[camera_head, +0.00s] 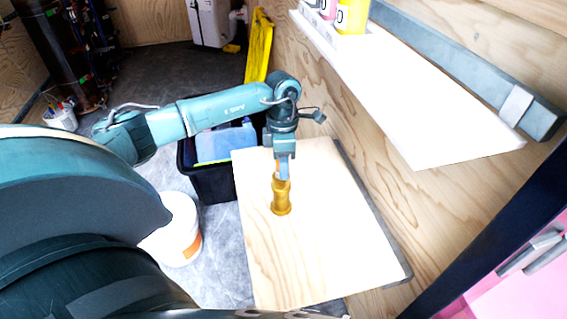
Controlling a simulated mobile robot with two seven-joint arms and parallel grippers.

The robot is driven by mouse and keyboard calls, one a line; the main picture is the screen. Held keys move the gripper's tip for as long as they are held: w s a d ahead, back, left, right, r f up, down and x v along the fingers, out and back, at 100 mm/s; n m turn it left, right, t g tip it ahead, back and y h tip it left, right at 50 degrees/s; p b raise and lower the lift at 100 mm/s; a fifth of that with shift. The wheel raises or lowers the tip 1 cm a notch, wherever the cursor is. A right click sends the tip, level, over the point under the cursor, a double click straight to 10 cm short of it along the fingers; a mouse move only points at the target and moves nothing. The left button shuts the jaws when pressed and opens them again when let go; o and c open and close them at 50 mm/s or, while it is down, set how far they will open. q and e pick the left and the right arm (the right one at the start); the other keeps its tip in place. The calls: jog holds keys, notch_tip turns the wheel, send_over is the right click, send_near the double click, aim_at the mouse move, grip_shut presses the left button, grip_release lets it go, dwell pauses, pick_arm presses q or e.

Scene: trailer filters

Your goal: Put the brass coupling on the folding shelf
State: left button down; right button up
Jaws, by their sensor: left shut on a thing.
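The brass coupling (281,198) is a gold-coloured, ribbed cylinder and stands upright at the middle left of the plywood folding shelf (330,250). My left gripper (283,178) points down from above and is shut on the coupling's upper end. The coupling's lower end appears at the board's surface; I cannot tell whether it touches or hovers just above. The folding shelf is flat, with a dark grey strip along its wall side. My right gripper cannot be made out.
A white wall shelf (420,110) with bottles (352,16) juts out at the upper right. A black crate (212,182) and a white bucket (180,235) stand left of the board. A yellow folded object (258,48) leans on the wall. The board's right and front parts are clear.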

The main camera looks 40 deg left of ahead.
pick_arm(q)
jog(key=shift+f, duration=0.1)
jog(key=c, duration=1.1)
grip_release()
jog(key=shift+c, duration=0.2)
